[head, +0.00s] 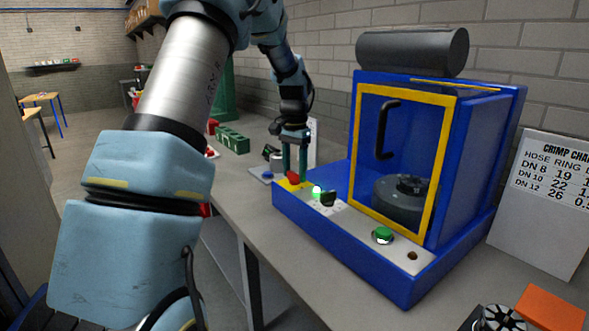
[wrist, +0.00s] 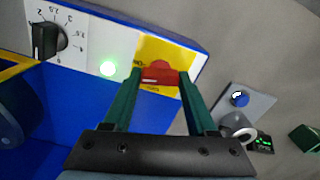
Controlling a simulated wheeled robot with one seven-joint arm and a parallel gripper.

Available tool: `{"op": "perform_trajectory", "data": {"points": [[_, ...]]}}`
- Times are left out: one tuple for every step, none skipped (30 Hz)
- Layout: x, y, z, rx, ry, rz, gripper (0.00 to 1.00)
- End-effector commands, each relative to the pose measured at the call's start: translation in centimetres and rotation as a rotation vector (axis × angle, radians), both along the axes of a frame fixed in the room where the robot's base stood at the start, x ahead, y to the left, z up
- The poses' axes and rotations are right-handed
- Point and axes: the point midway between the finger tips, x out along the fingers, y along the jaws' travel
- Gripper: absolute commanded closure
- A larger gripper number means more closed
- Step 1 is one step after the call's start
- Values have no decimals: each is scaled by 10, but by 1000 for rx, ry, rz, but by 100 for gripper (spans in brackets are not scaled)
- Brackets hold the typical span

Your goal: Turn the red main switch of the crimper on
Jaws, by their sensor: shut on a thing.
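The blue crimper (head: 330,225) stands on the bench with its yellow-framed door closed. Its red main switch (head: 293,177) sits on a yellow plate at the left end of the front panel. In the wrist view the red switch (wrist: 160,73) lies between the tips of my gripper (wrist: 157,82), whose green fingers are shut on it. My gripper (head: 296,172) points down at the switch in the head view. A green lamp (wrist: 108,68) beside the yellow plate is lit; it also shows in the head view (head: 317,190).
A black dial (wrist: 47,40) and a green button (head: 382,235) are on the panel. A small grey device with a blue button (wrist: 239,98) stands beside the crimper. A crimp chart (head: 545,195) and an orange block (head: 550,308) are at the right.

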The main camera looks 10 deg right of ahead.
Motion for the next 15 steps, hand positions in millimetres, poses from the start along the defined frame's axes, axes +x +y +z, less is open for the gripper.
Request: {"op": "perform_trajectory", "data": {"points": [[1, 0, 2, -2, -4, -33, 98], [1, 0, 2, -2, -4, -53, 98], [1, 0, 2, -2, -4, -80, 98], [1, 0, 2, -2, -4, -99, 98], [1, -1, 2, -2, -3, -116, 98], [1, -1, 2, -3, -3, -138, 98], [1, 0, 2, -3, -4, -152, 98], [1, 0, 2, -2, -4, -166, 98], [1, 0, 2, -2, -4, -183, 98], [1, 0, 2, -2, -4, -194, 98], [1, 0, 2, -2, -4, -206, 98], [1, -1, 1, -2, -4, -218, 98], [1, -1, 1, -2, -4, -225, 98], [1, -1, 1, -2, -4, -233, 98], [1, -1, 1, -2, -4, -241, 98]]}}
